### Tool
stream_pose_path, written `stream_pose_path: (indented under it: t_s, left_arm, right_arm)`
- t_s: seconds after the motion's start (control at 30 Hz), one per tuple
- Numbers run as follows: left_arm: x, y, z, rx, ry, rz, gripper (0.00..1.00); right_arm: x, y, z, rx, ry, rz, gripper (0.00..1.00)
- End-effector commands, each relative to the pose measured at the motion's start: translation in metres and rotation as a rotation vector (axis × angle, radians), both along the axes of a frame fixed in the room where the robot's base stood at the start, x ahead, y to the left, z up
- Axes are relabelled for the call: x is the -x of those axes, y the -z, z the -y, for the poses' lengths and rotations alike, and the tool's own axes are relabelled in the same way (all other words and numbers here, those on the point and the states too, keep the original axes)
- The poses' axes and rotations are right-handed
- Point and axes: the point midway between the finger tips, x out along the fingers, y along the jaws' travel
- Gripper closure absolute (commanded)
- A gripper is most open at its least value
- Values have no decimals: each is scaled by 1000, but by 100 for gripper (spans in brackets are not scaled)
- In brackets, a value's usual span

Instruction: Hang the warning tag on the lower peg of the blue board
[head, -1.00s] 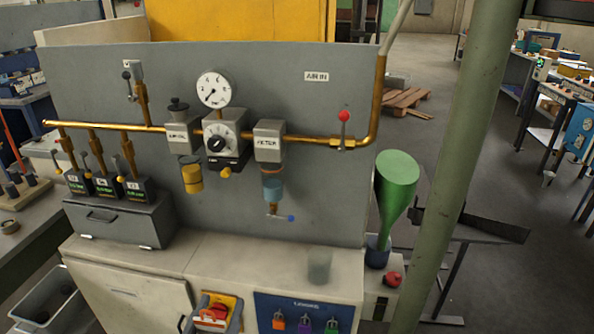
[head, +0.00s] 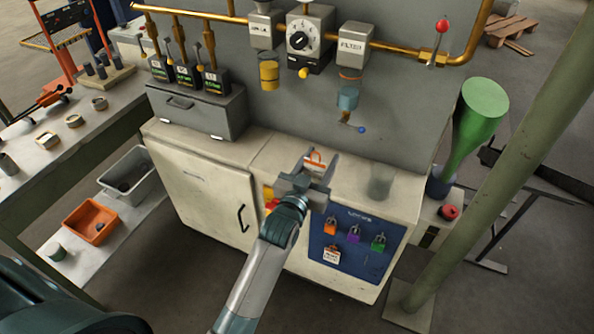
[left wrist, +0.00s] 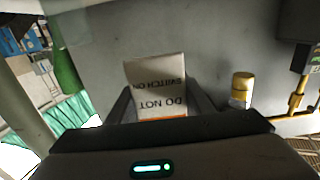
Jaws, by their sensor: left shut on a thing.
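My left gripper (head: 318,168) is shut on a white warning tag (head: 314,160) with an orange band. In the left wrist view the tag (left wrist: 155,85) reads "DO NOT SWITCH ON", upside down, between the fingers. The gripper is above the cabinet top's front part, up and left of the blue board (head: 372,262) in the head view. The board is on the cabinet front with orange, purple and green padlocks. A small white-and-orange tag (head: 331,256) shows low on its left side. I cannot make out a bare lower peg. My right gripper is out of view.
A red and yellow switch (head: 270,198) is partly hidden behind my left arm. A green funnel-shaped vessel (head: 482,110) and a green post (head: 510,165) are at the right. Gauge panel piping is behind.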

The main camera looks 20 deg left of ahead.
Motion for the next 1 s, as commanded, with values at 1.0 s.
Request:
stream_pose_path:
  t_s: [1.0]
  left_arm:
    - [-59, 7, 0, 1, 4, 0, 75]
  right_arm:
    - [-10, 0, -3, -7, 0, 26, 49]
